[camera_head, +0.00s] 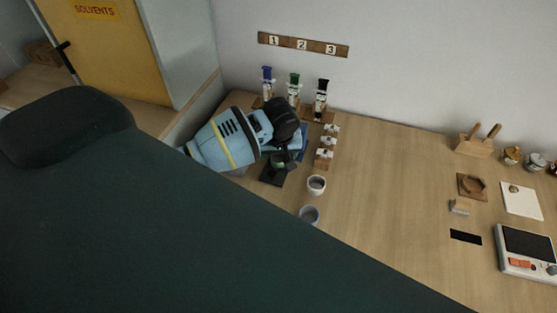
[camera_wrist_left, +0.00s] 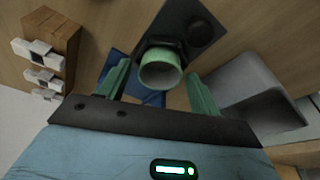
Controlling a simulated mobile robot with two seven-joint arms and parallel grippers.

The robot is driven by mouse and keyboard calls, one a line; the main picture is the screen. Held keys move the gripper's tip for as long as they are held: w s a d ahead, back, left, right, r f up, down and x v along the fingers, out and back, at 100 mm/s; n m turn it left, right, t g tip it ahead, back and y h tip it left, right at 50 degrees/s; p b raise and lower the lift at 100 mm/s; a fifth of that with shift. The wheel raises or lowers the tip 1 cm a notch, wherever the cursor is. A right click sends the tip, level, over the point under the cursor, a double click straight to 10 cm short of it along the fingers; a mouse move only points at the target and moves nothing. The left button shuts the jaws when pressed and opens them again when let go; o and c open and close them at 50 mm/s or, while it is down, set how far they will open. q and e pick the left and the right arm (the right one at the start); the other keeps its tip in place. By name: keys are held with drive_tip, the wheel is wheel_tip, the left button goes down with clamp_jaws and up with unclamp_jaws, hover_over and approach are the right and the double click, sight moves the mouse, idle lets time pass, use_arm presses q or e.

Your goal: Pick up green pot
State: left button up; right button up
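The green pot (camera_wrist_left: 161,70) is a small round cup with a pale green rim, seen from its open end in the left wrist view. It is at a dark stand with a round hole (camera_wrist_left: 199,33). My left gripper (camera_wrist_left: 158,69) is open, with one green finger on each side of the pot and gaps visible between. In the head view the left gripper (camera_head: 283,158) is low over the dark stand (camera_head: 272,177), and it largely hides the pot. My right gripper is not in view.
Syringe-like holders with blue (camera_head: 267,74), green (camera_head: 294,79) and black (camera_head: 323,85) tops stand behind. A white cup (camera_head: 316,185) and a grey-blue cup (camera_head: 309,214) stand nearby. The table's middle right is clear.

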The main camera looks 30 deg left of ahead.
use_arm(q)
drive_tip(key=c, duration=0.9)
drive_tip(key=shift+o, duration=0.2)
drive_tip(key=shift+r, duration=0.1)
drive_tip(key=shift+r, duration=0.45)
wheel_tip(320, 180, up, 2)
drive_tip(key=shift+r, duration=0.2)
drive_tip(key=s+d+r, duration=0.1)
drive_tip(key=s+d, duration=0.2)
drive_tip(key=s, duration=1.2)
drive_tip(key=shift+s+r, duration=0.3)
drive_tip(key=shift+s, duration=0.05)
